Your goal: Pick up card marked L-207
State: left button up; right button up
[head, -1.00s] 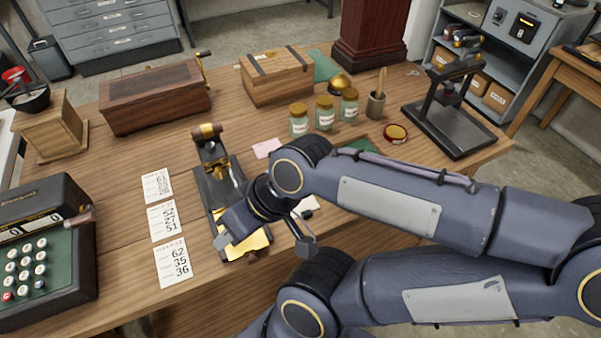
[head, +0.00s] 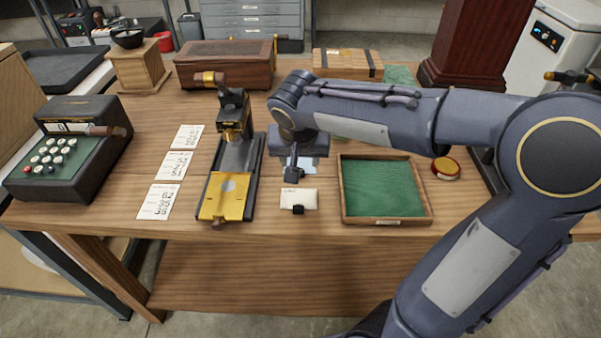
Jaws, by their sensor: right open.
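A small cream card (head: 298,198) lies on the table near the front edge, between the brass-plated press and the green-lined tray. Its printed marking is too small to read. A dark knob-like piece (head: 298,210) sits at its front edge. A pale bluish card (head: 306,164) lies just behind it, partly hidden by my right gripper. My right gripper (head: 293,174) is open and points down just behind the cream card, with no card seen in it. One finger shows; the other is hard to make out. My left gripper is not in view.
The press (head: 230,185) stands left of the cards, with three number cards (head: 173,164) and an adding machine (head: 70,145) further left. The green-lined tray (head: 383,190) is right, beside a small round red-rimmed tin (head: 446,168). Wooden boxes (head: 225,67) stand behind.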

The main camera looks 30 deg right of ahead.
aim_at(300, 165)
jog(key=x, duration=0.6)
jog(key=shift+w+d+f, duration=0.15)
jog(key=shift+w, duration=0.15)
grip_shut()
